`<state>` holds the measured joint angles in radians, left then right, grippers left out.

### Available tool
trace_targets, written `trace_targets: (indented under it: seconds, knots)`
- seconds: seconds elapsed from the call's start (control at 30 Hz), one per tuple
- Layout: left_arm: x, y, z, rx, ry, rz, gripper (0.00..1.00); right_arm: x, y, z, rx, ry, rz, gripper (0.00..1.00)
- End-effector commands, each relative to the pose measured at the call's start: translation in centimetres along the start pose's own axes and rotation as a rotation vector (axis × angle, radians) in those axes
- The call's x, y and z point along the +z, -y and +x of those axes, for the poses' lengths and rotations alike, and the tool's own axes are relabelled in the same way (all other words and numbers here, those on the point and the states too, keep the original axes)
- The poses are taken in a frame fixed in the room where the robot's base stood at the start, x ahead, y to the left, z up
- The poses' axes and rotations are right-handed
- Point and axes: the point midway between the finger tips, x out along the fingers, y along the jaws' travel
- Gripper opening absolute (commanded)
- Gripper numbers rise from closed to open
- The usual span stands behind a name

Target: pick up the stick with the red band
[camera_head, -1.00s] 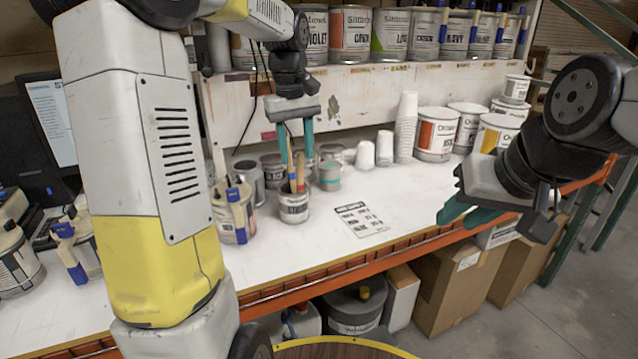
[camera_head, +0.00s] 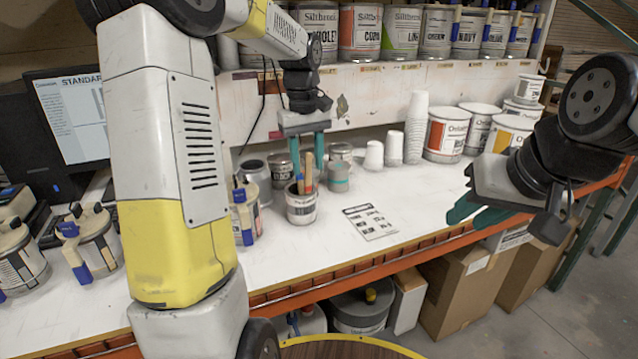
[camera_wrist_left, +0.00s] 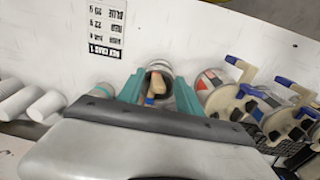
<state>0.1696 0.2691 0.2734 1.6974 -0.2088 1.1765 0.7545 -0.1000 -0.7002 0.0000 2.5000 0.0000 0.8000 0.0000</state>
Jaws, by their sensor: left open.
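A small open can (camera_head: 301,208) stands on the white counter with several wooden sticks (camera_head: 308,177) upright in it. Which stick bears the red band is unclear in the head view. My left gripper (camera_head: 308,168) is open, pointing down over the can, its teal fingers around the upper ends of the sticks; contact cannot be told. My right gripper (camera_head: 473,212) is off to the right, away from the can.
A teal-banded can (camera_head: 338,177) and grey cans stand close behind the stick can. White cups (camera_head: 414,128) and large paint cans (camera_head: 446,135) are further right. A printed sheet (camera_head: 371,222) lies on clear counter. Lidded cans (camera_head: 96,245) stand at left.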

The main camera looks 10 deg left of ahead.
Motion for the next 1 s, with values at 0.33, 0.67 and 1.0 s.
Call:
trace_targets:
  seconds: [0.33,0.67,1.0]
  knots:
    - [-0.4,-0.2,4.2,-0.001,0.001,0.001,0.42,0.0,0.0,0.0,0.0,0.0,0.0,0.31]
    - [-0.4,-0.3,4.2,0.0,0.0,0.001,0.2,0.0,0.0,0.0,0.0,0.0,0.0,0.31]
    - [-0.4,-0.3,4.2,0.0,0.0,0.001,0.0,0.0,0.0,0.0,0.0,0.0,0.0,0.31]
